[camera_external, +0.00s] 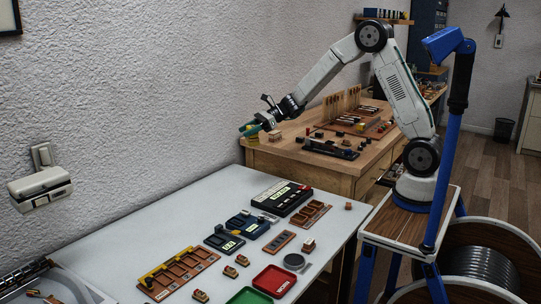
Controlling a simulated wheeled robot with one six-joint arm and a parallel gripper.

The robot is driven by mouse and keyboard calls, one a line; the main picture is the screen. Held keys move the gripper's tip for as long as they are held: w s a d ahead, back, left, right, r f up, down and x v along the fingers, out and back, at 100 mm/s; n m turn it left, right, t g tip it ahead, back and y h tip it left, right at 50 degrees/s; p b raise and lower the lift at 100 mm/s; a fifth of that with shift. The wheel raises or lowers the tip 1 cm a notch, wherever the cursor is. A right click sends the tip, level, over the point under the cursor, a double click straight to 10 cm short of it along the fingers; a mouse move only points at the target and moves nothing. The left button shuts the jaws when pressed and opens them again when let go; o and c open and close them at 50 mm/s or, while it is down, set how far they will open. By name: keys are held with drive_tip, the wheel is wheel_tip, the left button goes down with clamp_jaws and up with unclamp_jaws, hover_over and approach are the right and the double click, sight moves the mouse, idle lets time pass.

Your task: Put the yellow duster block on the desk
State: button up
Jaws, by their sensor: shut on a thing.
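My gripper (249,127), with green fingertips, reaches out over the left front corner of the wooden desk (262,159). It is shut on a small yellow block (252,134), which looks like the yellow duster block; it is partly hidden and small in this view. The block shows at the desk's left end, near the wall. I cannot tell whether its underside touches the desk top.
A small wooden block (275,136) sits close to the right of my gripper. A dark tool rack (330,149) and wooden racks stand farther right. The white table (130,235) in front holds trays, a black case (283,198) and several small blocks.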

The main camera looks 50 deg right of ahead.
drive_tip(key=s+a+n+g+y, duration=0.1)
drive_tip(key=s+a+n+g, duration=0.15)
drive_tip(key=a, duration=0.75)
hover_over(206, 198)
drive_tip(key=f, duration=1.8)
drive_tip(key=shift+a+f, duration=0.15)
drive_tip(key=shift+a, duration=0.05)
drive_tip(key=shift+f, duration=1.75)
drive_tip(key=shift+f+m+t, duration=0.1)
drive_tip(key=shift+m+t, duration=0.15)
drive_tip(key=o, duration=1)
drive_tip(key=shift+o, duration=0.2)
drive_tip(key=shift+d, duration=0.1)
drive_tip(key=v, duration=1.2)
